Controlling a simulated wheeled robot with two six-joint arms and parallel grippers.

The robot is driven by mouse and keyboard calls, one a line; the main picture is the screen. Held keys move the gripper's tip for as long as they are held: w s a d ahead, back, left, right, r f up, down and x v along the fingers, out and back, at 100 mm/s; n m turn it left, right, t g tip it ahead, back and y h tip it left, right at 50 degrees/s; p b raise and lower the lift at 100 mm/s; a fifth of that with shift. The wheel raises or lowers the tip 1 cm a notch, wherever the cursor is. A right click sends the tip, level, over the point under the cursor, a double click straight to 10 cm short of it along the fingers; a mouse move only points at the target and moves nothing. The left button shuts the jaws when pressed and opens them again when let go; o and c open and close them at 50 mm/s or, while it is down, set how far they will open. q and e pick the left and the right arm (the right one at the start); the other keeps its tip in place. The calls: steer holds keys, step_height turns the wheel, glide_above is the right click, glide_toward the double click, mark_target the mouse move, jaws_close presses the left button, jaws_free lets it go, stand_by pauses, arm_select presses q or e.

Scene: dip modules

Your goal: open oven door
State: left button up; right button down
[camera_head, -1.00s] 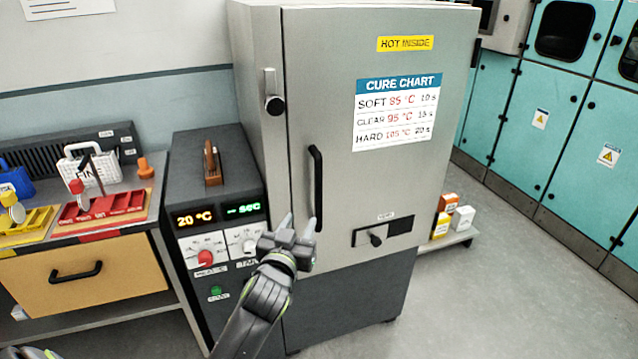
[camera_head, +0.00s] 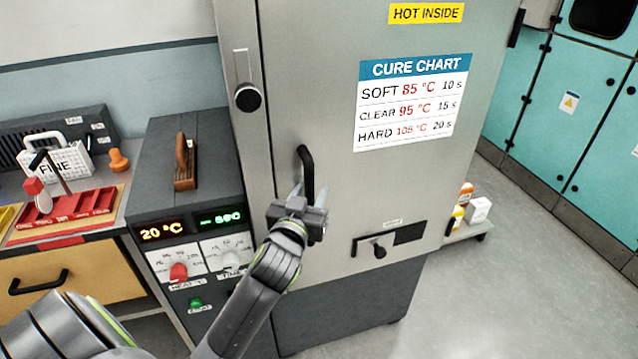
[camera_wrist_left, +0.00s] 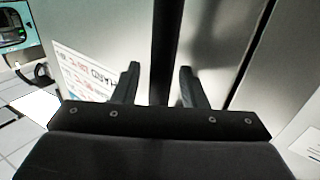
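The oven door (camera_head: 330,215) is a grey metal front with a "CURE CHART" sign and a yellow "HOT INSIDE" label, and it looks shut. Its black upright handle (camera_head: 306,163) is near the left edge of the door. My left gripper (camera_head: 308,192) is at the lower part of this handle. In the left wrist view, my left gripper (camera_wrist_left: 159,82) is open, with the dark bar of the handle (camera_wrist_left: 163,40) between its two fingers and gaps on both sides. The gripper hides the handle's lower end. My right gripper is not in view.
A control box (camera_head: 188,220) reading 20 °C stands left of the oven. A round black knob (camera_head: 248,97) is on the oven's frame. A small sliding latch (camera_head: 380,250) is low on the door. Clear floor (camera_head: 510,290) lies to the right.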

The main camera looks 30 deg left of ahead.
arm_select(q)
steer(key=shift+r, duration=0.15)
jaws_close()
stand_by(0.4)
